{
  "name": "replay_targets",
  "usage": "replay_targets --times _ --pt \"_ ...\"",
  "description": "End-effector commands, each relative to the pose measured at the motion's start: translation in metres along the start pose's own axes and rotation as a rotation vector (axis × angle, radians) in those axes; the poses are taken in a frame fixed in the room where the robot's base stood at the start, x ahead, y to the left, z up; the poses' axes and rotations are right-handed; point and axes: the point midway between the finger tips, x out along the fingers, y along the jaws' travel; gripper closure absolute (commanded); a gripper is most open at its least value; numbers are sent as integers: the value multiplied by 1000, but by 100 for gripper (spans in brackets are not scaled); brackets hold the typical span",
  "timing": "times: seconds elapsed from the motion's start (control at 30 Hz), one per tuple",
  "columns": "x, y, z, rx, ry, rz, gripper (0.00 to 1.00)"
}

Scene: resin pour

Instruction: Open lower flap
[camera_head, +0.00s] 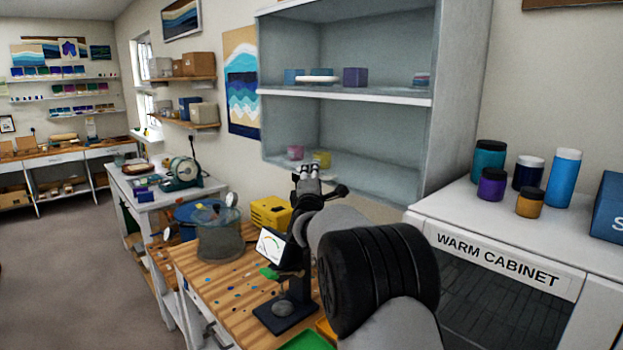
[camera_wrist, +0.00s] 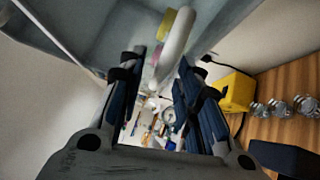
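The grey wall cabinet (camera_head: 440,90) has an upper and a lower compartment. A white bar handle (camera_head: 317,79) shows in front of the upper one. The lower flap itself is hard to make out, perhaps clear; a pink jar and a yellow jar (camera_head: 322,159) show in the lower compartment. My gripper (camera_head: 306,170) is raised in front of that compartment's lower part. In the wrist view a white rounded bar (camera_wrist: 174,46), apparently the lower handle, lies between or just past my open fingers (camera_wrist: 160,66). Contact cannot be told.
The warm cabinet (camera_head: 497,262) stands at right with several jars on top. Below my arm is a wooden bench (camera_head: 215,287) with a dial gauge stand (camera_head: 283,310), a grey pot (camera_head: 220,238) and a yellow box (camera_head: 271,213). The floor at left is clear.

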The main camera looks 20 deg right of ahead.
Motion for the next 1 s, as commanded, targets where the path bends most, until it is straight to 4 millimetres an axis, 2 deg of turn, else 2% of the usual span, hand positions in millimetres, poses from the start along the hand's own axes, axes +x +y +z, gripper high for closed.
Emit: replay_targets --times 0.33,0.8,1.0 --pt "3 0 0 0 0 0 69" --pt "3 0 0 0 0 0 100" --pt "3 0 0 0 0 0 100"
